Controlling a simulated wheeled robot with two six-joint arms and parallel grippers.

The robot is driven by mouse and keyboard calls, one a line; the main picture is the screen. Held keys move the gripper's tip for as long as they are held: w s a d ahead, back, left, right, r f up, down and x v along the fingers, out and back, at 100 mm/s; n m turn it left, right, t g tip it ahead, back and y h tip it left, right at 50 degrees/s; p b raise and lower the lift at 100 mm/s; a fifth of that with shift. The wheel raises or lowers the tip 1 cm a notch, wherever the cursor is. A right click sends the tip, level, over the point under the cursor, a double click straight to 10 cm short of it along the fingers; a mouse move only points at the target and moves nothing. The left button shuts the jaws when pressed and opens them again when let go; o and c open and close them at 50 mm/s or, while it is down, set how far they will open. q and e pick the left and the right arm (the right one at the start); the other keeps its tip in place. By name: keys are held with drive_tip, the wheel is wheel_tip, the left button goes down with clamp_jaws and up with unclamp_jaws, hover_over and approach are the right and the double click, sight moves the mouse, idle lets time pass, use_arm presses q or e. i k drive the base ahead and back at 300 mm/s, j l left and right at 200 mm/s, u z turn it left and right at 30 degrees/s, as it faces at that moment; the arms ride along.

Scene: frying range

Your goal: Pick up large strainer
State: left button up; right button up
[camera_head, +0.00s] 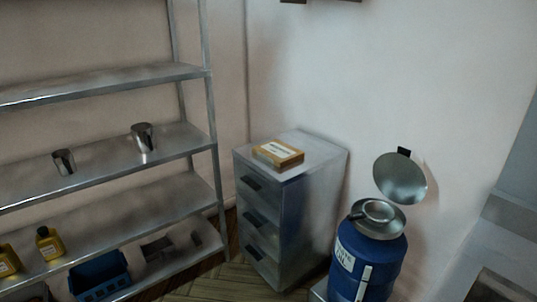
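No strainer can be told for certain in the head view. A round metal disc (400,181) with a black tab at its top stands upright near the wall at the right; I cannot tell whether it is a strainer or a lid. Below it, a shallow metal funnel-like piece (393,223) with a smaller ring in its middle sits on top of a blue drum (366,262). Neither of my grippers is in view.
A metal shelf rack (110,141) at the left holds metal cups, yellow bottles and a blue bin (99,277). A grey drawer cabinet (315,215) with a small box (278,154) on top stands in the corner. A metal counter edge (508,214) is at the right.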

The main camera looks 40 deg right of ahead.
sight(378, 214)
drive_tip(key=i+z, duration=0.75)
drive_tip(key=z, duration=0.25)
drive_tip(key=i+j+z, duration=0.25)
drive_tip(key=z, duration=0.25)
drive_tip(key=i+j, duration=0.05)
drive_tip(key=i, duration=0.05)
